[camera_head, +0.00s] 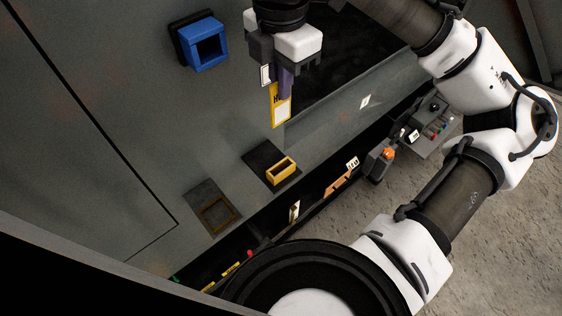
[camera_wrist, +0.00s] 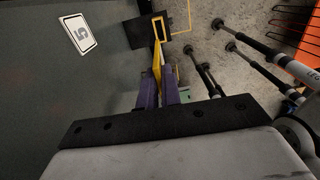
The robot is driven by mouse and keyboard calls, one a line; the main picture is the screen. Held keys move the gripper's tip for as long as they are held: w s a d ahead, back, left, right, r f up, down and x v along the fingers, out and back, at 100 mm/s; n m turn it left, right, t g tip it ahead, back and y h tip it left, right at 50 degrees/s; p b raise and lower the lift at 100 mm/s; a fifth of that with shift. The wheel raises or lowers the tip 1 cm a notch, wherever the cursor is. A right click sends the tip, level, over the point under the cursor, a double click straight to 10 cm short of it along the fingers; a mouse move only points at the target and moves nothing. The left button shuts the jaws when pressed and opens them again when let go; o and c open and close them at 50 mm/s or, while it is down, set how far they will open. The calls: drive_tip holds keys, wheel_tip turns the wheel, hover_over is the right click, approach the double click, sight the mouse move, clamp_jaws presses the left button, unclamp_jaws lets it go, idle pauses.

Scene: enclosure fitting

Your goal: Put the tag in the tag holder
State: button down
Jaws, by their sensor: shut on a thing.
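The tag (camera_head: 281,110) is a flat yellow piece with a white panel and dark lettering. My gripper (camera_head: 285,84) has purple fingers shut on its upper end, and the tag hangs down in front of the grey enclosure wall. In the wrist view my gripper (camera_wrist: 161,90) holds the tag (camera_wrist: 157,62), seen nearly edge-on. A tag holder, an open yellow frame on a dark plate (camera_head: 281,169), is below the tag and apart from it in the head view. This yellow holder (camera_wrist: 159,24) is just beyond the tag's tip in the wrist view.
A blue open holder (camera_head: 209,47) sticks out at the upper left of the wall. A flat brown-framed holder (camera_head: 216,213) is at the lower left. A grey box with an orange button (camera_head: 388,154) stands to the right.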

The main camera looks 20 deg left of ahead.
wheel_tip(320, 180, down, 19)
drive_tip(key=shift+r, duration=0.15)
idle(0.4)
drive_tip(key=c, duration=2)
unclamp_jaws()
drive_tip(key=o, duration=0.4)
wheel_tip(320, 180, up, 12)
drive_tip(key=shift+r, duration=0.1)
